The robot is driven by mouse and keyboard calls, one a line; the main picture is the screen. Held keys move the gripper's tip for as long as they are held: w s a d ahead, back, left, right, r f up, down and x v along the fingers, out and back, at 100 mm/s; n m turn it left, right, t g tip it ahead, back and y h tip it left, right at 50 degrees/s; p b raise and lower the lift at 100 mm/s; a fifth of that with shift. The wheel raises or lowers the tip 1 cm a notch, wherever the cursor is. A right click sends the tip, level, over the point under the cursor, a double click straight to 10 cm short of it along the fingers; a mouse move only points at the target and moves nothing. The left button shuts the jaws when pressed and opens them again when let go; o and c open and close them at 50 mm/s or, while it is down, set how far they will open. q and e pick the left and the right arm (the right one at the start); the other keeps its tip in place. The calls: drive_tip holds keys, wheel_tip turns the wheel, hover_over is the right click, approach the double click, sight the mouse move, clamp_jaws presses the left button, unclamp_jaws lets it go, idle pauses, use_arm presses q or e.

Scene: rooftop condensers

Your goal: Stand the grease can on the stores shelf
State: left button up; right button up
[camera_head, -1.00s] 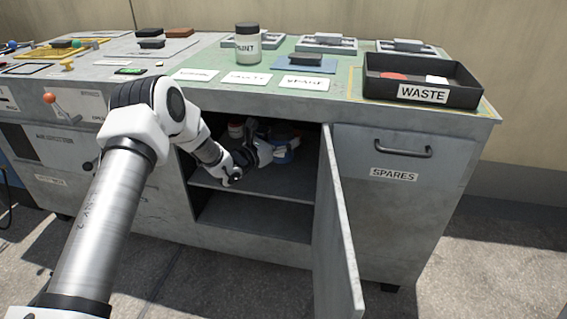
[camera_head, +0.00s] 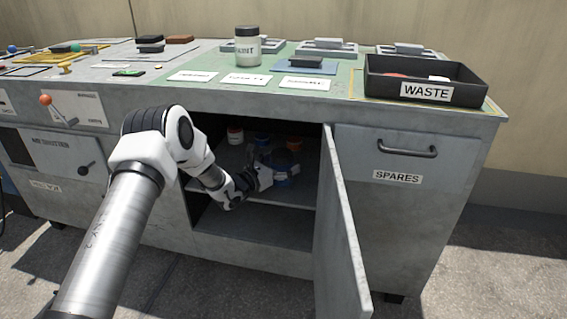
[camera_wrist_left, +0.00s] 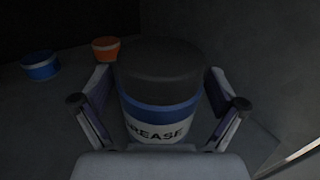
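The grease can (camera_head: 284,173), dark on top with a blue band, is inside the open cupboard, near the front of the upper shelf (camera_head: 228,176). In the left wrist view the can (camera_wrist_left: 160,95) is upright, with part of its GREASE label showing. My left gripper (camera_head: 268,178) reaches into the cupboard from the left. Its fingers (camera_wrist_left: 160,107) lie on both sides of the can and appear closed on it. I cannot tell whether the can's base touches the shelf. My right gripper is not in view.
On the shelf behind stand a red-and-white pot (camera_head: 235,135), a blue pot (camera_head: 262,141) and an orange pot (camera_head: 294,143). The open cupboard door (camera_head: 340,235) stands out on the right. Above are a paint jar (camera_head: 247,47) and the WASTE tray (camera_head: 425,93).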

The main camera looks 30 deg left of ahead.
use_arm(q)
drive_tip(key=shift+s+a, duration=0.1)
drive_tip(key=p+v, duration=0.4)
drive_tip(key=v, duration=0.7)
drive_tip(key=shift+s+r+p, duration=0.15)
drive_tip(key=shift+s+p, duration=0.05)
drive_tip(key=shift+p, duration=0.15)
drive_tip(key=shift+s, duration=0.15)
